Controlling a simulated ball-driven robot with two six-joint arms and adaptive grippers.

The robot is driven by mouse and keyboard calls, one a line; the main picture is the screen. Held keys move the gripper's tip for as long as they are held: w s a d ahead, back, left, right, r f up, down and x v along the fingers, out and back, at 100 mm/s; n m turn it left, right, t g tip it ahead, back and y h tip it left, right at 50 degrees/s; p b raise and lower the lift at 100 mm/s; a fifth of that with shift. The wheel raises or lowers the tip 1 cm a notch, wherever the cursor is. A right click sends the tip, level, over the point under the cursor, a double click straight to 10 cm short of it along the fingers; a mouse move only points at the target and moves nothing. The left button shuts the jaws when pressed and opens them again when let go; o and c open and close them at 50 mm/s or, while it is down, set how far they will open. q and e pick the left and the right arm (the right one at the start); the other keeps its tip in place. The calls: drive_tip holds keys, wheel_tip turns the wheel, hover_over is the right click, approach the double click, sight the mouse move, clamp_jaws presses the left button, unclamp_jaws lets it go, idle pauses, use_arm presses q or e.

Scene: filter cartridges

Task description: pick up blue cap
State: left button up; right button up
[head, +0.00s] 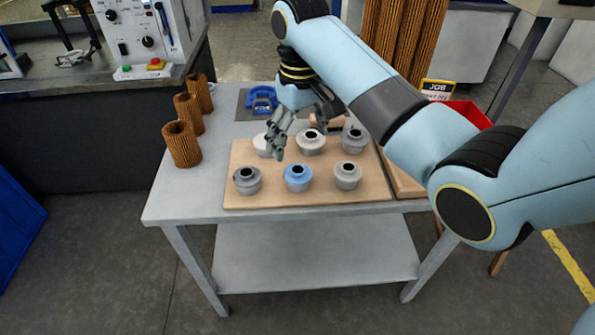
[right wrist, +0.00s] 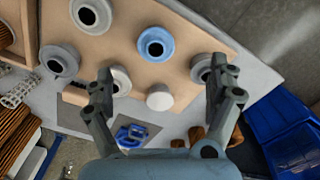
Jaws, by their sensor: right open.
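The blue cap (head: 298,183) is round with a dark hole in its top. It stands upright in the middle of the front row on the wooden board (head: 320,200), between two grey caps. In the right wrist view the blue cap (right wrist: 168,40) lies beyond the fingertips, between their lines. My right gripper (head: 300,142) is open and empty above the back part of the board, behind the blue cap and apart from it. Its two spread fingers (right wrist: 163,72) show in the right wrist view. My left gripper is not in view.
Grey caps (head: 247,184) (head: 348,179) flank the blue cap, with more behind. A white round piece (right wrist: 160,98) is near the fingers. A blue object (head: 262,98) lies on a mat at the back. Brown ribbed cylinders (head: 182,148) stand left; a red bin (head: 468,112) is right.

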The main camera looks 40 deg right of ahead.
hover_over(298, 169)
drive_tip(key=s, duration=0.1)
drive_tip(key=f, duration=0.5)
drive_tip(key=shift+a, duration=0.3)
drive_tip(key=f, duration=0.3)
drive_tip(key=w+f, duration=0.1)
drive_tip(key=f, duration=0.1)
drive_tip(key=shift+d+f+b, duration=0.2)
drive_tip(key=shift+d+b, duration=0.1)
drive_tip(key=shift+b, duration=0.1)
drive_tip(key=c, duration=1)
drive_tip(key=shift+r, duration=0.1)
drive_tip(key=shift+c, duration=0.2)
